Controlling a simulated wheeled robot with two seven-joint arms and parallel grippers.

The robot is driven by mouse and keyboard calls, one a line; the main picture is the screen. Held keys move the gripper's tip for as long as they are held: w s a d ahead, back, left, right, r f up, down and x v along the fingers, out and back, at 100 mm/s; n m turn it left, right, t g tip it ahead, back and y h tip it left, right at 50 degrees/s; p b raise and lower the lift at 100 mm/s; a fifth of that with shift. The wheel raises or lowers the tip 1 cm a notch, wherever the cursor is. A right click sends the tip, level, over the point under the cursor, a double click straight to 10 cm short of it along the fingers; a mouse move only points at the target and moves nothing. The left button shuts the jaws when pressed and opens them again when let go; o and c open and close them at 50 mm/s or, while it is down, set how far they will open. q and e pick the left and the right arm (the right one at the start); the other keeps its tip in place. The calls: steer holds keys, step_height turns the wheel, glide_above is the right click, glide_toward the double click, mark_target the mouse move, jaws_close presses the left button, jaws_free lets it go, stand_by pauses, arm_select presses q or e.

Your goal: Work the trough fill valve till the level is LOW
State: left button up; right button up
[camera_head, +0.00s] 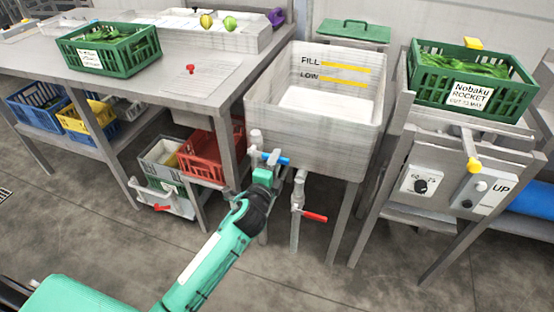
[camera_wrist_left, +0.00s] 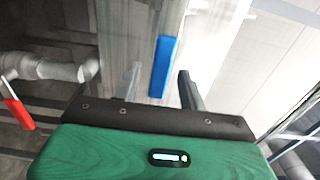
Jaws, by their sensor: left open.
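The wash trough (camera_head: 262,125) is a white-grey open basin with yellow FILL and LOW marks (camera_head: 343,82) on its inner wall. The floor of the basin looks pale; I cannot tell the water level exactly. A valve with a blue lever (camera_head: 275,159) sits on a pipe below the trough's front left corner. My left gripper (camera_head: 269,167) is at the blue lever. In the left wrist view the blue lever (camera_wrist_left: 164,67) shows between the open, spread fingers (camera_wrist_left: 160,85), apart from both. A second valve with a red lever (camera_head: 314,216) is on the drain pipe; it also shows in the left wrist view (camera_wrist_left: 18,112).
A table with a green crate (camera_head: 108,48) stands at left, with blue, yellow and red crates (camera_head: 211,153) below. A green crate of rocket (camera_head: 470,82) and a panel marked UP (camera_head: 480,193) are at right. The floor in front is clear.

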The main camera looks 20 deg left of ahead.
arm_select(q)
steer(key=shift+w, duration=1)
jaws_close()
